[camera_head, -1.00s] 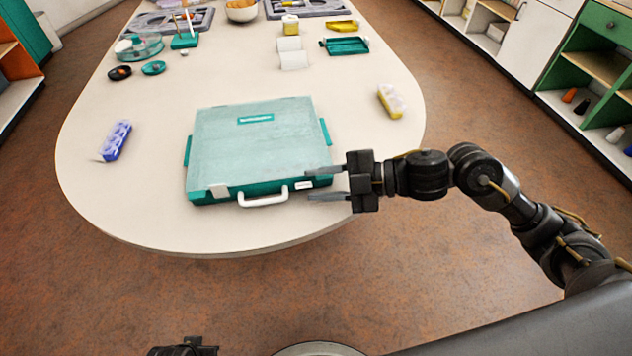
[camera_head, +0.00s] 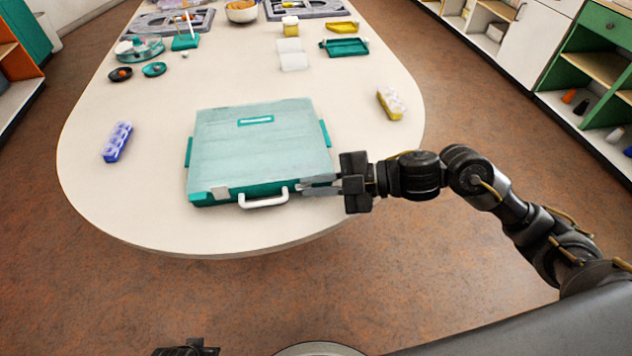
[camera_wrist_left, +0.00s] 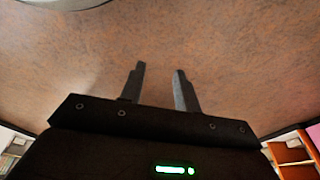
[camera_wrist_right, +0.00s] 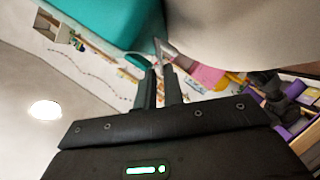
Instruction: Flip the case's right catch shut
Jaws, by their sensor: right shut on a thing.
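The teal case (camera_head: 262,150) lies closed on the table, its white handle (camera_head: 263,201) facing me. The right catch, right of the handle, is hidden behind my right gripper (camera_head: 312,187). That gripper comes in from the right, its fingers close together on the right catch at the case's front edge. In the right wrist view the fingers (camera_wrist_right: 161,75) end near the teal case wall (camera_wrist_right: 105,18). My left gripper (camera_wrist_left: 160,70) is open and empty over the floor, away from the table.
A blue bead box (camera_head: 117,142) lies left of the case and a yellow one (camera_head: 391,103) lies to the back right. Teal dishes, trays and a bowl (camera_head: 241,12) stand at the far end. The table around the case is clear.

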